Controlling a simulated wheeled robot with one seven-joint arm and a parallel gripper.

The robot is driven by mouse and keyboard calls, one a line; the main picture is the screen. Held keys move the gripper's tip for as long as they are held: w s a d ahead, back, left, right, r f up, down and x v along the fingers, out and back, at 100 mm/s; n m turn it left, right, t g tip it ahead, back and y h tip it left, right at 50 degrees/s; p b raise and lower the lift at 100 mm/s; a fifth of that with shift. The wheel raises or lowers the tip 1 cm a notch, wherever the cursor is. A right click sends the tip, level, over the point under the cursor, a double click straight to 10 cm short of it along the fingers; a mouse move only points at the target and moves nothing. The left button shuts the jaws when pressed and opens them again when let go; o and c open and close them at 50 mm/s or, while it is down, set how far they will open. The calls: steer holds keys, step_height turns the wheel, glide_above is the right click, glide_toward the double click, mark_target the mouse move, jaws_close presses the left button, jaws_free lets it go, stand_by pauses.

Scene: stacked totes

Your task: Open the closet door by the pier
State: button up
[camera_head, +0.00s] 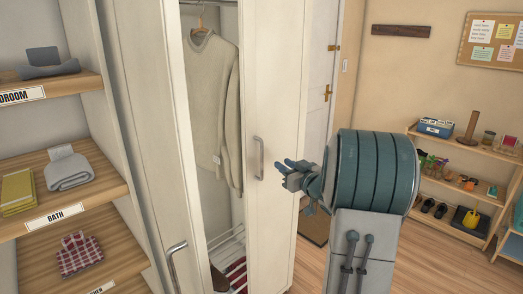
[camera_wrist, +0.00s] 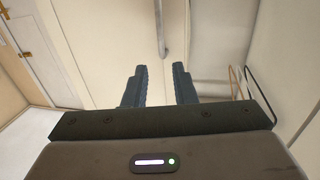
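A tall white closet stands in the middle of the head view. Its right door panel (camera_head: 277,95) has a vertical metal handle (camera_head: 258,158) near its left edge. The left panel (camera_head: 150,110) has another metal handle (camera_head: 177,265) low in the picture. A gap between the panels shows the inside. My gripper (camera_head: 284,172) is just right of the right panel's handle, its fingers pointing toward the panel. In the wrist view, the fingers (camera_wrist: 160,80) are spread with nothing between them, and a handle (camera_wrist: 161,28) lies ahead of them. I cannot tell which part is the pier.
A beige sweater (camera_head: 211,100) hangs inside above a wire rack (camera_head: 226,244). Open shelves (camera_head: 75,190) with folded cloths stand at left. A white room door (camera_head: 322,90) is behind the closet. A wooden shelf unit (camera_head: 455,165) stands at right. Some floor is clear near my arm.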

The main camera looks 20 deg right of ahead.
steer(key=w+a+p, duration=0.2)
steer(key=w, duration=1.1)
steer(key=shift+w+p, duration=0.3)
steer(key=shift+p, duration=0.1)
steer(key=shift+c, duration=0.2)
jaws_close()
